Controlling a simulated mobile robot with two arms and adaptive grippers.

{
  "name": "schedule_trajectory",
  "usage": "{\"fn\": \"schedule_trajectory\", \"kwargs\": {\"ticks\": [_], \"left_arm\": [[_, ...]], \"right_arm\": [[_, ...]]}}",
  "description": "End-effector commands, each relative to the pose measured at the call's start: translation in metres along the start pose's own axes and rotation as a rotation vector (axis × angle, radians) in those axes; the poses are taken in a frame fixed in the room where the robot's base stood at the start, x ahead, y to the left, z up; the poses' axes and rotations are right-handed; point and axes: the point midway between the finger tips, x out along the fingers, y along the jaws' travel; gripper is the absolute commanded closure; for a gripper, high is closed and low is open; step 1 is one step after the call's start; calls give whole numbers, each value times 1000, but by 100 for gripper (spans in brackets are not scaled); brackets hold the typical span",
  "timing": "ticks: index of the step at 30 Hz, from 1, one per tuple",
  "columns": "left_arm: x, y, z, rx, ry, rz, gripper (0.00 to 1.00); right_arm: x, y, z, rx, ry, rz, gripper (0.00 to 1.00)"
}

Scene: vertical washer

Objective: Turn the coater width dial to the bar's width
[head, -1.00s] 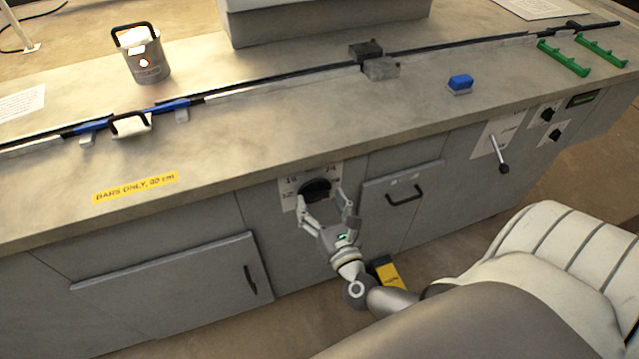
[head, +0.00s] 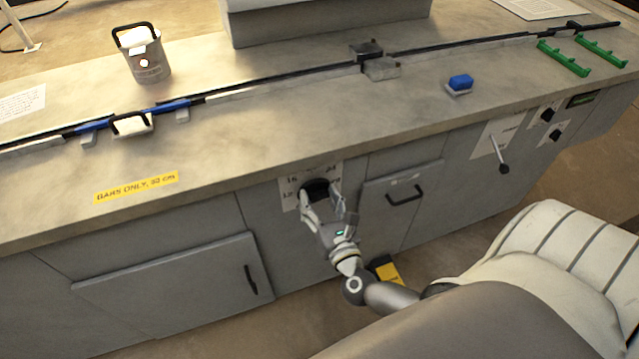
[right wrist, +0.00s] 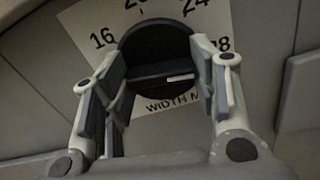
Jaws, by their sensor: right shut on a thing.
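The coater width dial (head: 317,187) is a black round knob on a white plate on the cabinet front. The right wrist view shows the dial (right wrist: 155,38) with 16, 24 and 28 around it and 20 partly cut off. A white mark sits towards the right end of its raised grip, on the 28 side. My right gripper (head: 321,194) is shut on the dial, its fingers on either side of the grip; they also show in the right wrist view (right wrist: 162,75). A long dark bar (head: 300,76) with blue sections lies along the counter. My left gripper is out of view.
A drawer handle (head: 404,196) is close to the right of my gripper. A lever (head: 499,155) and small knobs stand farther right.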

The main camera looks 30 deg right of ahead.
Motion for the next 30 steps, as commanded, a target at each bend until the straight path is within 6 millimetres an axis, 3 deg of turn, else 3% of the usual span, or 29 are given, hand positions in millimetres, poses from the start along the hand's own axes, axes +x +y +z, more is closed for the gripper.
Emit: {"fn": "schedule_trajectory", "kwargs": {"ticks": [11, 30], "left_arm": [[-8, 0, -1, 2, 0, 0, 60], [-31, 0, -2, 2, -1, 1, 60]], "right_arm": [[-1, 0, 1, -201, 1, -2, 70], [0, 1, 1, -808, 2, -1, 70]]}}
